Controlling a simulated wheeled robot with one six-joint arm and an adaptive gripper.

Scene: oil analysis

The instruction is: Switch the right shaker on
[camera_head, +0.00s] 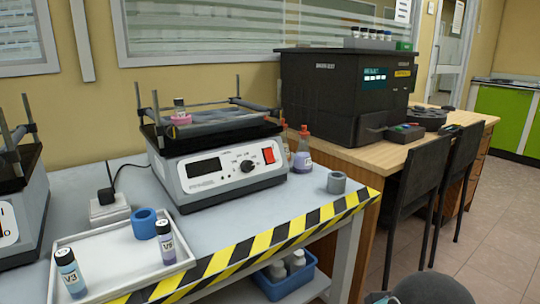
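The right shaker (225,183) stands on the grey bench against the wall. Its front panel has a dark, blank-looking display (203,168), a black knob (246,166) and a red switch (268,155) at the right end. I cannot tell which way the switch is tipped. On its platform, a small vial (179,106) stands in a pink holder (180,119). Another shaker (22,215) is cut off by the left edge. A dark rounded part, perhaps of my arm, shows at the bottom right; no gripper fingers show.
A white tray (105,250) holds vials V3 (70,272) and V5 (165,242) and a blue ring holder (145,223). A grey holder (336,183) and bottles (302,152) stand right of the shaker. A black machine (335,97) and chairs (417,190) are further right.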

